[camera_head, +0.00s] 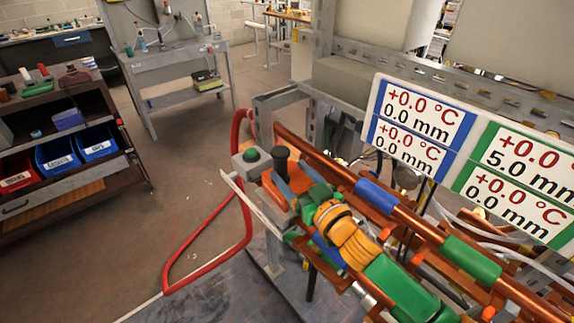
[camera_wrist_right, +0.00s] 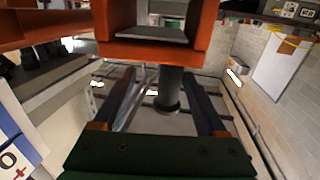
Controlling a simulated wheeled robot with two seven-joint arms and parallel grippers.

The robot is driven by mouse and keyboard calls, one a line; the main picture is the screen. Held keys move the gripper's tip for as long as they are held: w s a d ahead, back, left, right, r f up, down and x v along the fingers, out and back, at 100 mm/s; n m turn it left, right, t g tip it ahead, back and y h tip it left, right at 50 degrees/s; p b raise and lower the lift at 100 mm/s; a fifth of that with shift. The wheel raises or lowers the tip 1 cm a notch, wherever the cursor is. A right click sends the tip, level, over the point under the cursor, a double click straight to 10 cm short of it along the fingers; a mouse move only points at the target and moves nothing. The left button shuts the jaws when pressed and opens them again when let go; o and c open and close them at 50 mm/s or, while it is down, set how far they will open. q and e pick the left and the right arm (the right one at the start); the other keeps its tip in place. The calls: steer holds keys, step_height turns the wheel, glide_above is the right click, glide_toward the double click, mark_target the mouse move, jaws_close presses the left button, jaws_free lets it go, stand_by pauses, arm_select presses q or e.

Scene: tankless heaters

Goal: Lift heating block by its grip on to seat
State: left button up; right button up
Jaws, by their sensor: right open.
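The heating block seems to be the orange block (camera_head: 272,190) at the end of the copper pipes, with a black knobbed grip (camera_head: 281,153) standing up beside it. In the right wrist view the orange block (camera_wrist_right: 155,50) fills the top, and the dark grip (camera_wrist_right: 168,92) lies between the two fingers. My right gripper (camera_wrist_right: 163,78) is open around the grip, with a visible gap on both sides. In the head view the same gripper (camera_head: 290,172) is partly hidden among orange and green parts. I cannot tell which part is the seat. My left gripper is out of view.
Copper pipes (camera_head: 345,172) run close beside my right arm. A readout panel (camera_head: 470,150) shows +0.0 °C, with 0.0 mm and 5.0 mm values. A grey box with a green button (camera_head: 251,155) stands left of the block. A red hose (camera_head: 205,262) loops over the floor.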

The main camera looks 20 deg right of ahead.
mark_target(281, 165)
steer(key=a+r, duration=0.1)
steer(key=w+a+r+p, duration=0.1)
steer(key=shift+a+r+p, duration=0.1)
steer(key=shift+r+p, duration=0.2)
steer(key=w, duration=0.4)
steer(key=shift+a+f, duration=0.35)
steer(key=shift+f, duration=0.05)
steer(key=shift+w+f, duration=0.1)
steer(key=shift+w, duration=0.05)
steer(key=shift+s, duration=0.25)
steer(key=shift+c, duration=1)
steer(key=shift+s+r, duration=0.1)
steer(key=shift+r, duration=0.1)
steer(key=c, duration=0.4)
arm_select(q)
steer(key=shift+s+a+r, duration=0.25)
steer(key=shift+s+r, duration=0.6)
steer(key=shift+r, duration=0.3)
arm_select(e)
jaws_close()
